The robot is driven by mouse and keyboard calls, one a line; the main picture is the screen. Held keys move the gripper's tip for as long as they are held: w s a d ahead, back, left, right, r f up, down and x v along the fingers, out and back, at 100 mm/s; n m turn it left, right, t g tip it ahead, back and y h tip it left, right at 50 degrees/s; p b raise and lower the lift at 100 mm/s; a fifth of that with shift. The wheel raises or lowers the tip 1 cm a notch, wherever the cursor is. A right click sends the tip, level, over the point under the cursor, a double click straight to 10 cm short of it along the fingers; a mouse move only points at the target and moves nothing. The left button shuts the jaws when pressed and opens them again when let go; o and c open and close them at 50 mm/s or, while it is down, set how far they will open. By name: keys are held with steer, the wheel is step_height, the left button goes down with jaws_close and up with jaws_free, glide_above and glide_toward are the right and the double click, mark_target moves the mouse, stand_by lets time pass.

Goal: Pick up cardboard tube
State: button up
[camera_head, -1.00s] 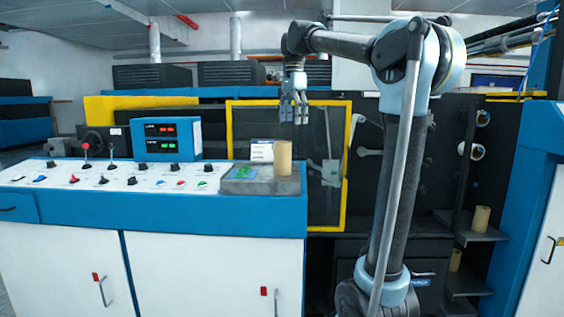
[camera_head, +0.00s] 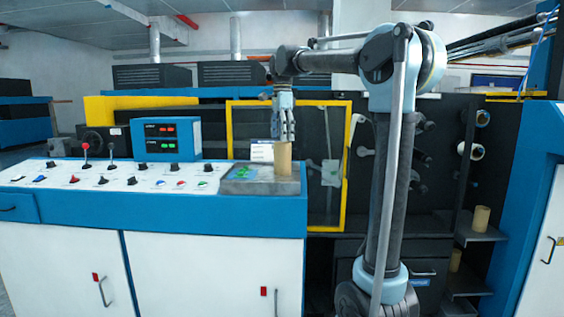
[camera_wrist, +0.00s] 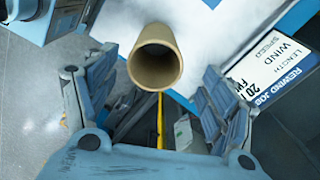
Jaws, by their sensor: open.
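A brown cardboard tube (camera_head: 284,161) stands upright on the grey tray (camera_head: 250,187) at the right end of the console. My gripper (camera_head: 284,138) is directly above it, fingers pointing down, and its fingertips overlap the tube's top edge in the head view. In the wrist view the tube (camera_wrist: 155,60) shows its open round end between the spread fingers of my gripper (camera_wrist: 158,85). The fingers are apart on both sides, with visible gaps to the tube. The tube's lower end is hidden in the wrist view.
A yellow-framed panel (camera_head: 346,170) is behind. Other tubes (camera_head: 480,218) sit on shelves at the right.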

mark_target(283, 154)
steer(key=shift+s+d+f, duration=0.1)
steer(key=shift+f, duration=1.9)
steer(key=shift+s+d+f, duration=0.1)
steer(key=shift+f, duration=1.85)
steer(key=shift+a, duration=0.1)
steer(key=c, duration=1.1)
